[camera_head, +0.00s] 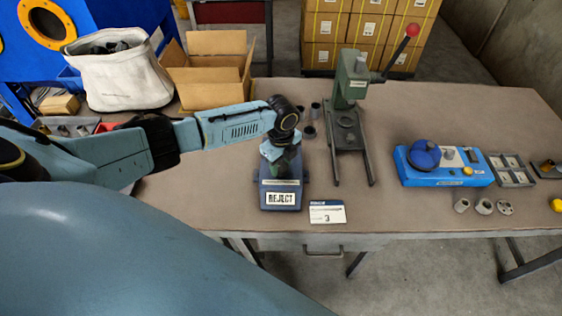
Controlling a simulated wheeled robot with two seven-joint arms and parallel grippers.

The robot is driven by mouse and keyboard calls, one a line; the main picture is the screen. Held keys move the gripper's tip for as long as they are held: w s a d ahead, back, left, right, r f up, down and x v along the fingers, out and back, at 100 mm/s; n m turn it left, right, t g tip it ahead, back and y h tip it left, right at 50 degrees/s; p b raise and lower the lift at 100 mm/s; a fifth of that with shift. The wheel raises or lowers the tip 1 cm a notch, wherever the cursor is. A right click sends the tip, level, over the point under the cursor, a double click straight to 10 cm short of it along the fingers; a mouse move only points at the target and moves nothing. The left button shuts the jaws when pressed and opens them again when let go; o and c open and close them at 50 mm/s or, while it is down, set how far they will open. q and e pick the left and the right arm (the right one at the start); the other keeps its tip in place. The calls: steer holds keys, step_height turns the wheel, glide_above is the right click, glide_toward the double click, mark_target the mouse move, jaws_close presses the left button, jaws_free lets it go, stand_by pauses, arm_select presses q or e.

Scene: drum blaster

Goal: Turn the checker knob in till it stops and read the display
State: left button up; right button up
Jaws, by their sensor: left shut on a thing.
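The checker (270,196) is a small dark blue device near the front edge of the table. Its display (281,198) faces me and reads "REJECT" in dark letters on white. My left arm reaches in from the left, and its gripper (281,166) points down over the top of the checker. The left gripper is shut on the checker knob, which is mostly hidden by the gripper and wrist. My right gripper is not in view.
A white card (327,211) marked 3 lies right of the checker. A green press (349,110) with a red-tipped lever stands behind. A blue fixture (443,178) and several metal parts are at the right. A cardboard box (212,72) and white bag (120,75) are back left.

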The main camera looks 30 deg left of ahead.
mark_target(281, 166)
arm_select(q)
steer(key=m, duration=0.2)
steer(key=shift+m, duration=0.4)
stand_by(0.9)
steer(key=o, duration=1)
steer(key=shift+r, duration=0.1)
step_height(281, 166, up, 13)
steer(key=shift+r+p, duration=0.1)
steer(key=shift+p, duration=0.3)
